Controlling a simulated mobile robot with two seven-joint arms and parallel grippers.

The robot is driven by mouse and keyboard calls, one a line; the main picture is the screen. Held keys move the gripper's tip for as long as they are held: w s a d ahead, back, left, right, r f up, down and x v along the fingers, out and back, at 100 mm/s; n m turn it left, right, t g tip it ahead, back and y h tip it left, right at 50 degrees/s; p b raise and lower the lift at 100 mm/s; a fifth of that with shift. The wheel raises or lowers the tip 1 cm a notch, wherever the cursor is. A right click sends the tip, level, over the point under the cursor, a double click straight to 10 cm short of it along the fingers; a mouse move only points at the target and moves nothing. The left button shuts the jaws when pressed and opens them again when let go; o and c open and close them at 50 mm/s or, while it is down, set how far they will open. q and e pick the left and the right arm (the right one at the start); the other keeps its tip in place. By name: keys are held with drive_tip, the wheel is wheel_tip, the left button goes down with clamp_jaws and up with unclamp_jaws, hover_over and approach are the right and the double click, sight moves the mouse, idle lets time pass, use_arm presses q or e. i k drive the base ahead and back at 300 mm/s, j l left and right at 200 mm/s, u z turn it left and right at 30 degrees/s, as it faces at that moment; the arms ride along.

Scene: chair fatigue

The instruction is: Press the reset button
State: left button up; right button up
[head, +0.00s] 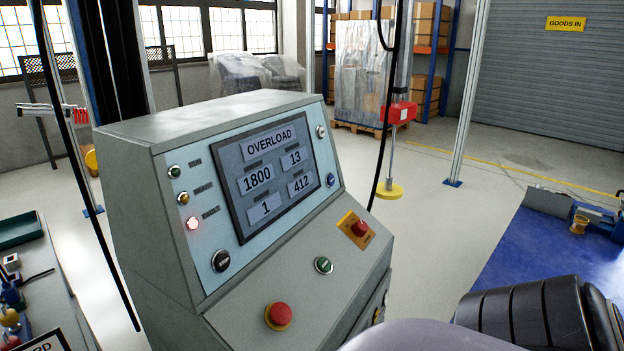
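A grey control console (130,180) stands in the left middle of the head view. Its screen (275,172) reads OVERLOAD, with 1800, 13, 1 and 412 below. A green button (323,265) sits on the sloped lower face, between a red mushroom button (278,315) and another red button on a yellow plate (359,229). The button labels are too small to read, so I cannot tell which is reset. Neither gripper is in view.
A bench (50,300) with small items is at lower left. Open floor lies behind the console.

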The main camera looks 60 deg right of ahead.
sight(330, 179)
drive_tip(key=i+z, duration=0.1)
drive_tip(key=z, duration=1.45)
